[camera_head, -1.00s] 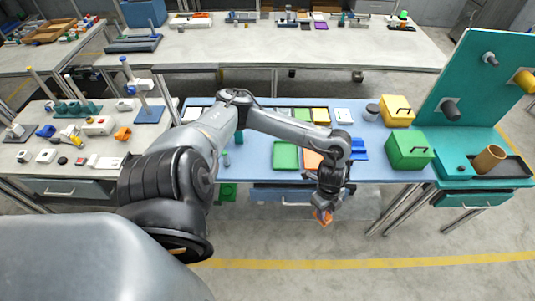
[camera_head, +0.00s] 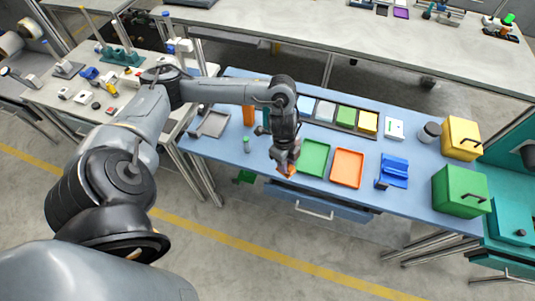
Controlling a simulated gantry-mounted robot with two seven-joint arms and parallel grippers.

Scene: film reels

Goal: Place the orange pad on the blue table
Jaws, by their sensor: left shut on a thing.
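The blue table (camera_head: 217,153) runs across the middle of the view. My left gripper (camera_head: 286,170) points down at its front edge, left of the green tray. It is shut on a small orange piece, which looks like the orange pad (camera_head: 291,174); the fingers hide part of it. I cannot tell whether the pad touches the table or is held above or in front of its edge. My right gripper is not in view.
A green tray (camera_head: 312,157) and an orange tray (camera_head: 347,168) lie side by side on the table. A blue holder (camera_head: 393,171) and a green box (camera_head: 459,190) stand farther right. The front left tabletop has free room.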

